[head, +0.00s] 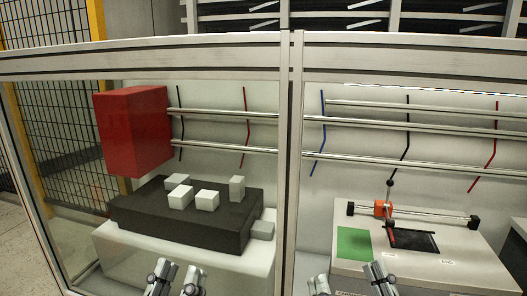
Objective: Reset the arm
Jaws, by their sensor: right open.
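My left gripper (177,279) is at the bottom edge, in front of the white base at the left. Its two fingers stand apart, less widely than the right one's, with nothing visible between them. My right gripper (348,282) is at the bottom edge, in front of the white device (440,270) at the right. Its fingers are spread wide and hold nothing visible. The wrists of both are cut off by the frame. On the device, a thin rod (430,214) with black ends carries an orange block (382,208). A dark stick stands near that block.
A frame with clear panels and a middle post (291,150) encloses the devices. At the left are a red box (133,130) and a dark block (180,222) bearing small light blocks. The right device has a green patch (354,242) and a black recess (415,241). Horizontal rails cross behind.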

